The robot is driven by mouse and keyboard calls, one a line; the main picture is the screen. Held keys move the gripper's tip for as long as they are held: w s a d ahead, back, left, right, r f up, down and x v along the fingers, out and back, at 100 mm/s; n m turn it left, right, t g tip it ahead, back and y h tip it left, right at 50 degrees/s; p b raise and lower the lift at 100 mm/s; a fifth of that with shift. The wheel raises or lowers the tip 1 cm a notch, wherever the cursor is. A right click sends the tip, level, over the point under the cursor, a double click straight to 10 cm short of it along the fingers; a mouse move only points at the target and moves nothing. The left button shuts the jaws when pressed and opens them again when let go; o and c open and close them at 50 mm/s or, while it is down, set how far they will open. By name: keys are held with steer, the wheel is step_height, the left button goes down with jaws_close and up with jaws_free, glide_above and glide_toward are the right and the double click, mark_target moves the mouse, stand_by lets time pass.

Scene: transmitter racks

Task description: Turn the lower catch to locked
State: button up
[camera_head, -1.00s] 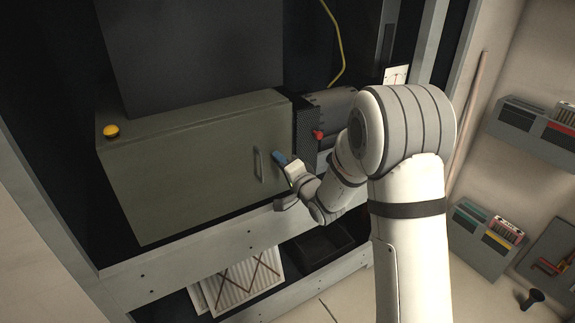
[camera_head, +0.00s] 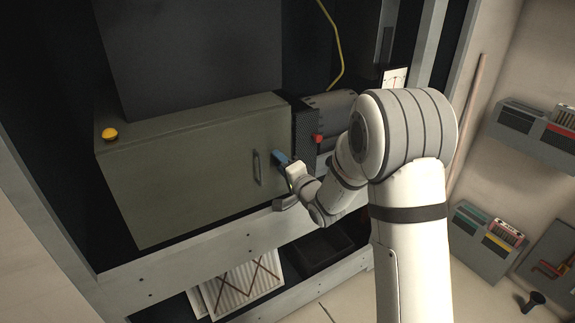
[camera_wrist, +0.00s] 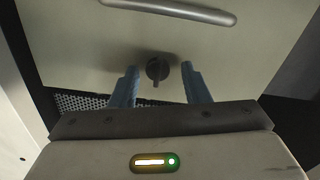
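A dark round catch with a short lever (camera_wrist: 157,70) sits on the door of the green-grey cabinet, below the metal handle (camera_wrist: 180,10) as the wrist view shows it. The lever points down toward my gripper in that view. My gripper (camera_wrist: 160,75) is open, with one blue finger on each side of the catch and a gap on both sides. In the head view my gripper (camera_head: 282,160) is at the right end of the cabinet door (camera_head: 200,190), close to the handle (camera_head: 257,166). The catch is hidden there. Only one catch shows.
A yellow button (camera_head: 109,134) stands on top of the cabinet. A red knob (camera_head: 318,138) is on the dark unit to the right. A rack beam (camera_head: 200,252) runs below the cabinet. A black bin (camera_head: 318,249) and papers (camera_head: 240,284) lie beneath it.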

steer(key=shift+o, duration=0.2)
steer(key=shift+s+f, duration=0.1)
steer(key=shift+f, duration=0.05)
steer(key=v, duration=0.7)
steer(key=shift+s+d+b, duration=0.25)
steer(key=shift+s+b, duration=0.05)
steer(key=shift+b, duration=0.1)
steer(key=s+d+r+n+g+h+p, duration=0.2)
steer(key=s+d+h, duration=0.2)
steer(key=d+h, duration=0.15)
steer(key=s+d+r+n+g+h+p, duration=0.2)
steer(key=s+d+r+g+h, duration=0.15)
steer(key=d, duration=0.35)
steer(key=s+d+n+g, duration=0.1)
steer(key=s+g, duration=0.1)
steer(key=s, duration=0.5)
steer(key=s+d+r+n+g+p, duration=0.1)
steer(key=s+n+g, duration=0.1)
steer(key=s, duration=0.5)
steer(key=s+d+r+n+g+h+p, duration=0.1)
steer(key=s+g, duration=0.2)
steer(key=s, duration=0.4)
steer(key=shift+s+d+r, duration=0.2)
steer(key=shift+d+r, duration=0.05)
